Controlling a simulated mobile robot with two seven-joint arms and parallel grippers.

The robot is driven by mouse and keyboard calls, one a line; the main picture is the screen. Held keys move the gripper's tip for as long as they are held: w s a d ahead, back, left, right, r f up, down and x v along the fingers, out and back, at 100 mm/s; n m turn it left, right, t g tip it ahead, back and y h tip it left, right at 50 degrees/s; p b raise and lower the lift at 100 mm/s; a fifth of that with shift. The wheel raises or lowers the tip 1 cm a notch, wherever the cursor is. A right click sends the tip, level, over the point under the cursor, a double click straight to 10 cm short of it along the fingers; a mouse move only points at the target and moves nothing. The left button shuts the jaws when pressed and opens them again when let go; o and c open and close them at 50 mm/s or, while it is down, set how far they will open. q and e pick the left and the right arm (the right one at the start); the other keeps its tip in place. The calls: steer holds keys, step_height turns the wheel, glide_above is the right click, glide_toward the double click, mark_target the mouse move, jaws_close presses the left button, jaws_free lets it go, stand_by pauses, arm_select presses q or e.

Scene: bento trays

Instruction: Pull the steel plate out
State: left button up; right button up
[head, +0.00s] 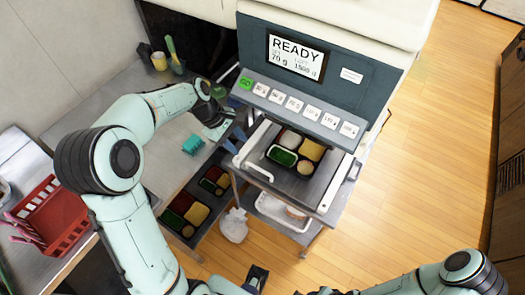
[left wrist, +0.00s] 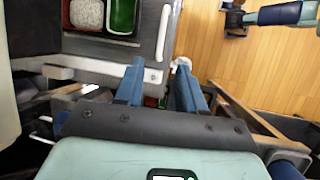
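The steel plate (head: 322,188) sticks out of the front of the machine, with a bento tray (head: 299,172) on it. A white bar handle (head: 258,172) runs along its near edge and also shows in the left wrist view (left wrist: 163,33). My left gripper (head: 236,138) is left of the plate, beside its white left rail. In the left wrist view my left gripper (left wrist: 160,88) is open, its blue fingers apart with nothing gripped. They are close to the handle but not around it.
The machine (head: 350,110) reads READY above a row of buttons. More filled bento trays (head: 174,228) lie on the counter at left. The wooden floor (head: 440,150) at right is clear.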

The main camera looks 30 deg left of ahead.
mark_target(258, 168)
arm_select(q)
steer(key=x, duration=0.8)
steer(key=b+x, duration=0.1)
steer(key=x, duration=0.4)
steer(key=shift+s+d+f, duration=0.1)
steer(key=shift+s+d, duration=0.05)
steer(key=shift+s, duration=0.1)
jaws_close()
